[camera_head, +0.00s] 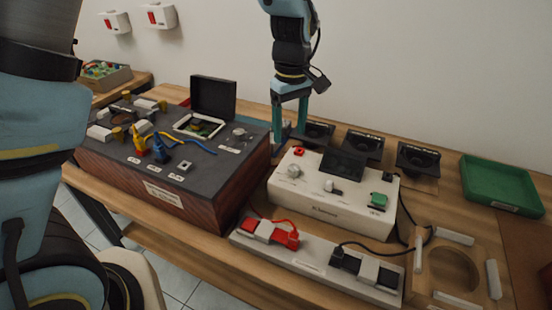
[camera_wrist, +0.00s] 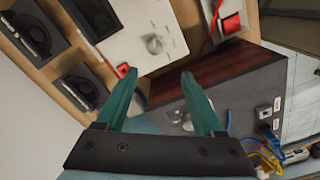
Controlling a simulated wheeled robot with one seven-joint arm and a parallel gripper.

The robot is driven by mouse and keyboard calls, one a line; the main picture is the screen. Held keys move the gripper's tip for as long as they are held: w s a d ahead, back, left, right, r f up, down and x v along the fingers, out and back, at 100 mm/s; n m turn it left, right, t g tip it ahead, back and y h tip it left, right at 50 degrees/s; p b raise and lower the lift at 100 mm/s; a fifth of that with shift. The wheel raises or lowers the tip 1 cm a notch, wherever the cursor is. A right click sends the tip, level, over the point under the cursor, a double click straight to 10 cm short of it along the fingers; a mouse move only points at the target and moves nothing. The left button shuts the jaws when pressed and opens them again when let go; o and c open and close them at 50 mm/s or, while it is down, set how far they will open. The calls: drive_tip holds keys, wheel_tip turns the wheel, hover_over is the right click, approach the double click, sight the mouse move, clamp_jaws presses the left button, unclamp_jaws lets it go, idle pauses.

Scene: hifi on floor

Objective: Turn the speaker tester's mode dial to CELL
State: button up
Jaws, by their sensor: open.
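The speaker tester is likely the white box (camera_head: 318,207) on the bench, with a dark screen on top; it also shows in the wrist view (camera_wrist: 120,42). A round grey dial (camera_head: 294,171) sits at its left, and a second knob (camera_head: 332,187) with a light pointer sits near its front middle. One grey dial (camera_wrist: 154,44) shows in the wrist view, beyond my fingertips. The dial labels are too small to read, so CELL cannot be made out. My gripper (camera_head: 289,130) is open and empty, pointing down behind the white box's left side; its spread fingers show in the wrist view (camera_wrist: 158,76).
A dark-topped wooden box (camera_head: 230,163) with cables stands close at left. Several black speakers (camera_head: 417,160) stand behind the tester. A power strip (camera_head: 310,262) with red and black plugs lies in front. A green tray (camera_head: 500,184) and a wooden ring fixture (camera_head: 425,275) are at right.

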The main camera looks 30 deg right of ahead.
sight(294, 167)
drive_tip(key=f+p, duration=0.1)
drive_tip(key=f, duration=0.2)
drive_tip(key=f+p, duration=0.1)
drive_tip(key=f, duration=0.3)
drive_tip(key=d+f, duration=0.1)
drive_tip(key=f, duration=0.3)
drive_tip(key=shift+s+d+p, duration=0.1)
drive_tip(key=shift+s+p, duration=0.3)
clamp_jaws()
